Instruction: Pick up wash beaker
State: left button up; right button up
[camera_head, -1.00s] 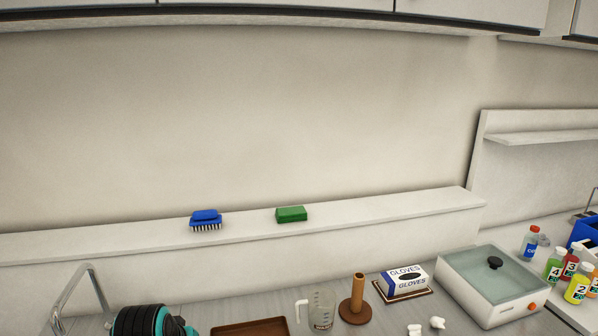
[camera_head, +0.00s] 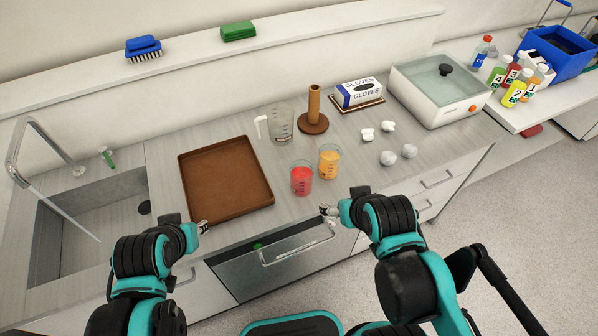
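A clear measuring beaker with a white handle (camera_head: 281,126) stands upright on the counter, right of the brown tray. Two smaller beakers stand nearer the front edge, one with red liquid (camera_head: 301,179) and one with orange liquid (camera_head: 328,163). I cannot tell which of these is the wash beaker. My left gripper (camera_head: 203,227) is at the counter's front, below the tray and apart from the beakers. My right gripper (camera_head: 328,211) is just in front of the red and orange beakers, apart from both. The fingers are too small to show their opening.
A brown tray (camera_head: 226,181) lies empty beside the sink (camera_head: 92,215). A wooden peg stand (camera_head: 314,112), glove box (camera_head: 359,91), several white crumpled pieces (camera_head: 388,158) and a glass-lidded white box (camera_head: 440,92) stand rightward. Numbered bottles (camera_head: 515,92) are at far right.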

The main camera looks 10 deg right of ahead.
aim_at(301, 171)
jog(key=k+j+z, duration=0.15)
jog(key=j+z, duration=0.25)
jog(key=k+j+z, duration=0.15)
jog(key=z, duration=0.2)
jog(key=j, duration=0.1)
